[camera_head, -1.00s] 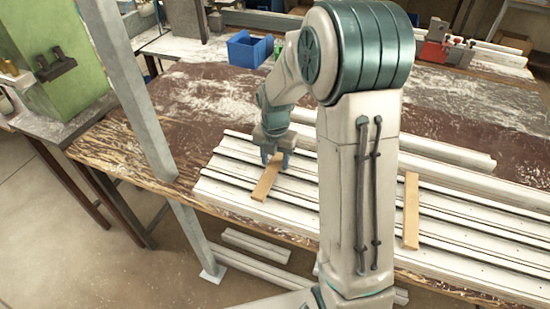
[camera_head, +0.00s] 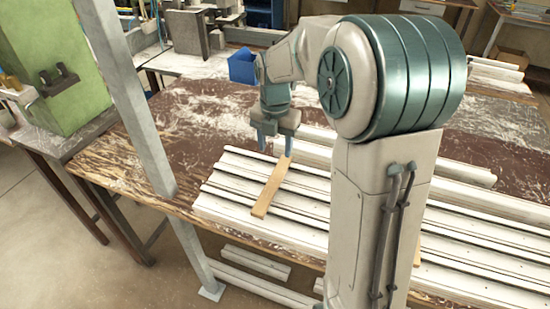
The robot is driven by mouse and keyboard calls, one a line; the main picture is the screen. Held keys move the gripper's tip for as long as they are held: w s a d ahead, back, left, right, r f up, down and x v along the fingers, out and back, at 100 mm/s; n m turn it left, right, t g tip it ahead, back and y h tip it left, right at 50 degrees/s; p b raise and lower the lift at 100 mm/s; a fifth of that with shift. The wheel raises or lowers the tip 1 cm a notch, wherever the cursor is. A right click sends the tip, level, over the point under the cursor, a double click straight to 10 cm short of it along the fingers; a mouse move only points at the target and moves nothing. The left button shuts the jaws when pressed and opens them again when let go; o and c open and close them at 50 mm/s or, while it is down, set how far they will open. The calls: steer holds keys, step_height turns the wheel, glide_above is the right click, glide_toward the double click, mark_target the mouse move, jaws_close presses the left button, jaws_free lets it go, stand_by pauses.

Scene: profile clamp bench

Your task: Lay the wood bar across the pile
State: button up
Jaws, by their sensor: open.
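The wood bar (camera_head: 268,190) is a flat, light brown strip. It lies across the left part of the pile (camera_head: 228,205) of long white grooved profiles on the bench, crossing several of their ridges. My gripper (camera_head: 274,150) points down just above the bar's far end. Its two fingers are apart and nothing shows between them. In this view the right finger overlaps the bar's far end, and I cannot tell whether they touch. My arm hides the middle of the pile.
The brown, worn bench top (camera_head: 195,120) is mostly clear left of and behind the pile. A grey post (camera_head: 135,100) stands at the bench's front left. A blue bin (camera_head: 243,67) sits behind my gripper. More white profiles (camera_head: 255,263) lie below the bench.

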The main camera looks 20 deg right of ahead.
steer(key=s+r+m+t, duration=0.2)
steer(key=s+m+t, duration=0.1)
steer(key=s+m, duration=1.8)
steer(key=shift+r+m, duration=0.2)
steer(key=shift+m, duration=3.7)
steer(key=shift+s, duration=0.1)
steer(key=shift+c, duration=0.3)
